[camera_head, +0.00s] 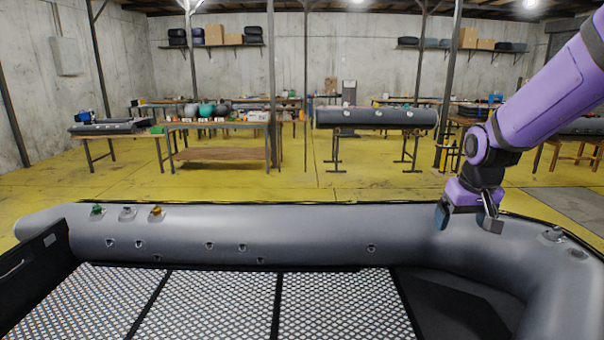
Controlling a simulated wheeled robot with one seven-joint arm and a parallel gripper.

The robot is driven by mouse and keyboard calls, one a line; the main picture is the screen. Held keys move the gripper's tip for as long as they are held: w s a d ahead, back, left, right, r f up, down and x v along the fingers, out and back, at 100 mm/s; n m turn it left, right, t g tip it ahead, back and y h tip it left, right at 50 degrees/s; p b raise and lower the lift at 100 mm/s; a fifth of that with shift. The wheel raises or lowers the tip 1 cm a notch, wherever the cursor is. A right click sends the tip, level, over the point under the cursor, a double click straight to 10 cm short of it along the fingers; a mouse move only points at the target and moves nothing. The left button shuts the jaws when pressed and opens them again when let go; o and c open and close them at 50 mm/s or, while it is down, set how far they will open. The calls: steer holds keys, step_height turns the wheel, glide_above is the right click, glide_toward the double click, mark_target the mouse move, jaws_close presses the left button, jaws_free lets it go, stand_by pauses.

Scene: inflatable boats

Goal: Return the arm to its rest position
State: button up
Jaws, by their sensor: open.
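My arm (545,95) is purple and black and comes in from the upper right. It bends at a joint and points down. My gripper (468,222) is open, with its two fingers apart. It shows in front of the grey tube of the inflatable boat (300,225) at right of centre. Nothing shows between the fingers. I cannot tell whether the fingertips touch the tube or hang just short of it.
The boat's tube carries green, grey and orange valve caps (97,210) at left and several small fittings. Patterned floor panels (210,305) lie inside the boat. Behind are a wooden workbench (222,155), a grey tube on stands (375,118), metal posts and open yellow floor (240,188).

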steer(key=s+a+r+t, duration=0.1)
steer(key=s+r, duration=0.4)
steer(key=s, duration=0.7)
steer(key=s+a+r+t, duration=0.1)
steer(key=s+r, duration=0.5)
steer(key=s, duration=0.7)
steer(key=shift+s+a, duration=0.2)
steer(key=shift+a, duration=0.45)
